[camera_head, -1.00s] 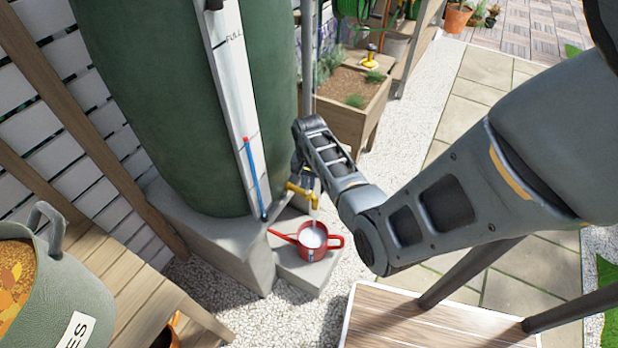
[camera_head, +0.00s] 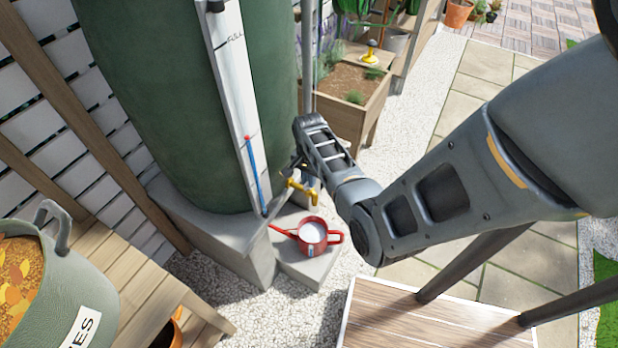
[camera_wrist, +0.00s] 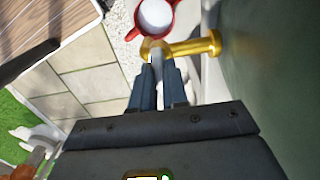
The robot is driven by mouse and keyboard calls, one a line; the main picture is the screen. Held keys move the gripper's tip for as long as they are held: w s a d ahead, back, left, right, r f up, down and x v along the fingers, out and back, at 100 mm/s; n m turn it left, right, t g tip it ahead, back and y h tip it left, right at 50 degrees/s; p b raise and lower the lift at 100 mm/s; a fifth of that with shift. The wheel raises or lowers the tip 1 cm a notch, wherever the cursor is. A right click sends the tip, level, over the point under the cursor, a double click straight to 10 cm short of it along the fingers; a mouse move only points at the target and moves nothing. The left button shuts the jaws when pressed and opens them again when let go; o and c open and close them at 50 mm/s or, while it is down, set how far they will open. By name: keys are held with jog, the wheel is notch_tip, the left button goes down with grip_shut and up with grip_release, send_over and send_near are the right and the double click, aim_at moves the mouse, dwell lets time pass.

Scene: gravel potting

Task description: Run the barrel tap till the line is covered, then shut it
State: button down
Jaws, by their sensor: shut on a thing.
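The green barrel (camera_head: 170,100) stands on a grey block, with its brass tap (camera_head: 310,194) low on its front. A red pot (camera_head: 329,236) stands below the tap and holds pale water (camera_head: 312,233). No stream shows between tap and pot. No line can be made out inside the pot. My gripper (camera_wrist: 157,62) is shut on the tap's handle (camera_wrist: 152,47); in the head view my wrist partly hides it. The tap's brass body (camera_wrist: 195,46) and the red pot (camera_wrist: 171,22) also show in the wrist view.
A white gauge board (camera_head: 236,85) with a blue tube (camera_head: 256,175) runs up the barrel. A wooden planter (camera_head: 345,115) stands behind my arm. A grey-green tub (camera_head: 75,270) sits on a slatted bench at lower left. Gravel surrounds the blocks.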

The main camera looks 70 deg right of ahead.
jog(key=c, duration=1.1)
grip_release()
jog(key=shift+c, duration=0.2)
jog(key=shift+r+p, duration=0.35)
jog(key=shift+r, duration=3.6)
